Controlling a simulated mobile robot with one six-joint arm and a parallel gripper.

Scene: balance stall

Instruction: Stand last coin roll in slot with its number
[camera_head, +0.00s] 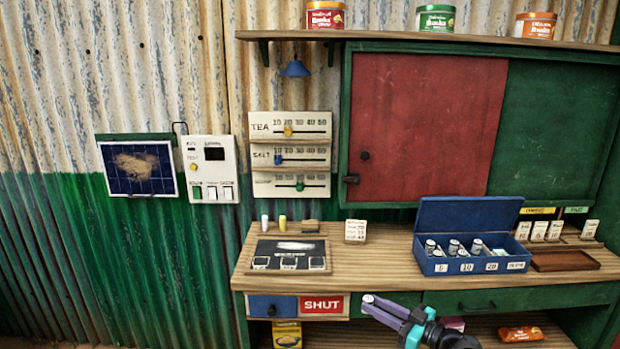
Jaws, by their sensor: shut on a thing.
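My gripper (385,309), with purple fingers and teal parts, is in front of the counter's front edge, left of and below the blue box. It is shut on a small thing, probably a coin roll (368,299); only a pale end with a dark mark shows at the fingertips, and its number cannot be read. The blue coin box (418,247) stands open on the counter with its lid up. White number labels (466,267) run along its front; 10 and 20 can be made out. Several coin rolls (454,247) stand in its slots. Some slot bottoms are hidden.
A brown tray (565,261) and several white cards (555,230) are right of the box. A dark slate board (290,254) lies at left, with a small white card (355,231) beside it. Counter (385,262) between board and box is clear. A shelf (430,36) hangs above.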

